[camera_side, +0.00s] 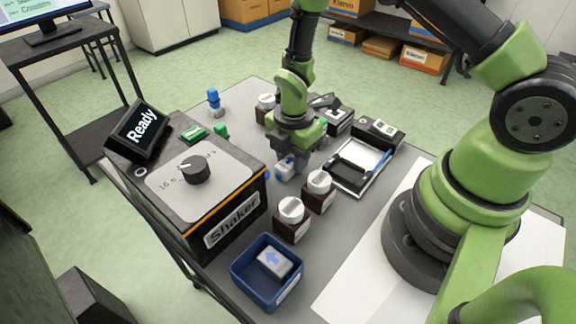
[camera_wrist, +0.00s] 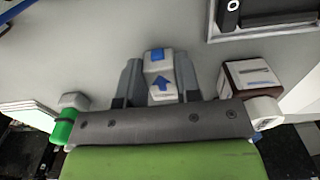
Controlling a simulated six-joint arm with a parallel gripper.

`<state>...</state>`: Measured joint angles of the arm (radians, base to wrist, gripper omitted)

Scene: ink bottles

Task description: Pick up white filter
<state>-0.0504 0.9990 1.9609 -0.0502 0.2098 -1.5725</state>
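A white filter (camera_wrist: 158,78) with blue markings sits between the two fingers of my gripper (camera_wrist: 158,85) in the wrist view. The fingers lie against its two sides with no clear gap. In the side view my gripper (camera_side: 287,165) points down near the middle of the table, and the filter (camera_side: 284,168) shows partly between the fingers, low over the grey surface. Whether it touches the table is unclear. Another white filter (camera_side: 273,261) with a blue arrow lies in the blue bin (camera_side: 246,285) at the front.
Two brown bottles with white caps (camera_side: 291,219) (camera_side: 319,191) stand just in front of my gripper. The Shaker (camera_side: 226,222) is at left and a black-framed tray (camera_side: 345,182) at right. A blue-topped bottle (camera_side: 214,101) and another brown bottle (camera_side: 266,108) stand farther back.

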